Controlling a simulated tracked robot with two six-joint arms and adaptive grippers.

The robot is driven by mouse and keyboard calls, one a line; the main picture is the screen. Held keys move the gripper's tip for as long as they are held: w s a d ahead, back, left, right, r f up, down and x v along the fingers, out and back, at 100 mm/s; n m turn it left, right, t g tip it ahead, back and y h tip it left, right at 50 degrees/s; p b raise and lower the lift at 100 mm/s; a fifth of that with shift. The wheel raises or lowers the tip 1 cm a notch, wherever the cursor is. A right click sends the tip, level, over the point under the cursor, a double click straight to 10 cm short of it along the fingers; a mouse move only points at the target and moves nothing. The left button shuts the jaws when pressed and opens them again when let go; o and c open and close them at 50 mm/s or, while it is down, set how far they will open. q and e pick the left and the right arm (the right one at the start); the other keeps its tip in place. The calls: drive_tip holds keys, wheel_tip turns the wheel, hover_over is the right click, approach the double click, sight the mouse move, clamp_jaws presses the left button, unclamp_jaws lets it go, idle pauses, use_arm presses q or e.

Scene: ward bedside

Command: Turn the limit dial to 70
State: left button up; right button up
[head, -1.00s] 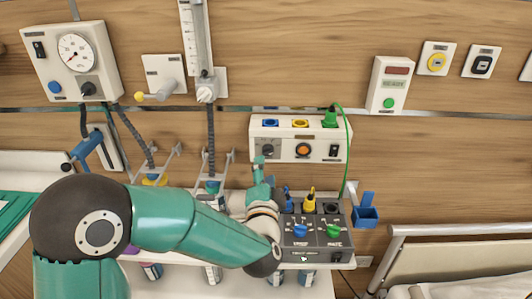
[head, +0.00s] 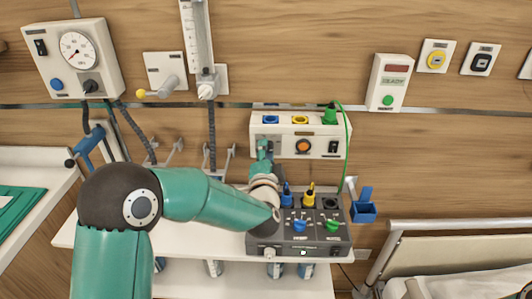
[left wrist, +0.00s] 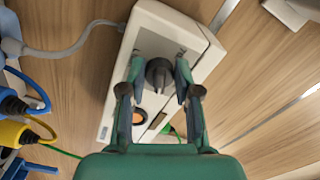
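A white wall box (head: 318,148) carries a black dial knob, an orange button (head: 303,146) and a black switch. The knob (left wrist: 158,74) shows in the left wrist view on the box face; my gripper hides it in the head view. My left gripper (head: 264,149) is at the left part of that face. In the left wrist view its two fingers (left wrist: 160,66) are open, one on each side of the knob, with small gaps visible. I cannot read the dial's scale or setting. My right gripper is not in view.
A dark control unit (head: 300,240) with blue, yellow and green parts stands on the white shelf (head: 190,240) below. A green cable (head: 348,150) runs from the wall box. A gauge panel (head: 75,60) hangs at left, a green-button box (head: 388,82) at right.

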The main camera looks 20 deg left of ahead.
use_arm(q)
drive_tip(key=shift+f, duration=0.1)
clamp_jaws()
drive_tip(key=shift+w+d+f+n+b, duration=0.1)
drive_tip(key=shift+d+n+b, duration=0.1)
drive_tip(key=shift+n+b, duration=3.75)
drive_tip(key=shift+d+f+n+b, duration=0.1)
drive_tip(key=shift+d+n+b, duration=0.15)
drive_tip(key=shift+n+b, duration=3.65)
drive_tip(key=shift+w+d+f+n+b, duration=0.15)
drive_tip(key=shift+n+b, duration=2.3)
drive_tip(key=shift+n, duration=3)
